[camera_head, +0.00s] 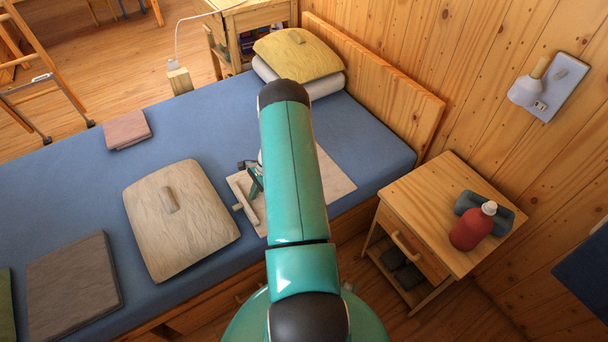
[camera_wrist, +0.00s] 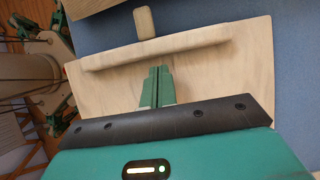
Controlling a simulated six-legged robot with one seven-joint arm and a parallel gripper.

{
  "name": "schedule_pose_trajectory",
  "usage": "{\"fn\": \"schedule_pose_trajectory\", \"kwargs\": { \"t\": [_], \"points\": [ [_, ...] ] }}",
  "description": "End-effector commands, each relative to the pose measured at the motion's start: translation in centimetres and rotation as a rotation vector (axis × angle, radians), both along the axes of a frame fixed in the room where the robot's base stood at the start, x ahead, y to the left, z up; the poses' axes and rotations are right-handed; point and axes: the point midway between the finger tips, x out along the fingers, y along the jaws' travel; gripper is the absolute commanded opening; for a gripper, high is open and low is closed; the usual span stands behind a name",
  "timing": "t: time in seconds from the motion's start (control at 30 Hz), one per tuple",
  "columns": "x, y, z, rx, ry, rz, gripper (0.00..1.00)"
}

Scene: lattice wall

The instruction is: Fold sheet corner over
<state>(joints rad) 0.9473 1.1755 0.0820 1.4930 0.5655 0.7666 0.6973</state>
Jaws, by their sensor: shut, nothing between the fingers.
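A pale beige sheet (camera_head: 332,178) lies on the blue bed (camera_head: 85,180), and my arm hides its middle in the head view. In the wrist view the sheet (camera_wrist: 215,75) fills the middle, with a raised rounded ridge (camera_wrist: 155,44) along its upper edge. A short wooden tab (camera_wrist: 145,22) sticks out beyond that ridge. My gripper (camera_wrist: 158,70) is shut and empty, its green fingers over the sheet just short of the ridge. The gripper also shows at the left of my arm in the head view (camera_head: 254,184). Whether the fingertips touch the sheet, I cannot tell.
A beige panel with a handle (camera_head: 185,235), a grey-brown mat (camera_head: 72,285) and a pink folded cloth (camera_head: 126,129) lie left on the bed. A yellowish pillow (camera_head: 297,55) is at the headboard. A nightstand (camera_head: 425,215) with a red bottle (camera_head: 472,228) stands right.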

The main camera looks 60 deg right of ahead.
Motion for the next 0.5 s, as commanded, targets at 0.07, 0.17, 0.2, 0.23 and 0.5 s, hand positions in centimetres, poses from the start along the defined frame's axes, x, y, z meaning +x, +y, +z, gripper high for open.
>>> {"fn": "schedule_pose_trajectory", "kwargs": {
  "t": [0.07,0.17,0.2,0.23,0.5],
  "points": [
    [0.0,0.0,0.8,-0.002,-0.001,0.0,0.0],
    [0.0,-0.1,1.8,-0.003,-0.001,0.0,0.0],
    [0.0,0.0,2.1,-0.002,-0.001,0.0,0.0],
    [0.0,0.0,2.4,-0.002,-0.001,0.0,0.0],
    [0.1,0.0,4.8,-0.002,-0.001,0.0,0.0]
  ]
}}
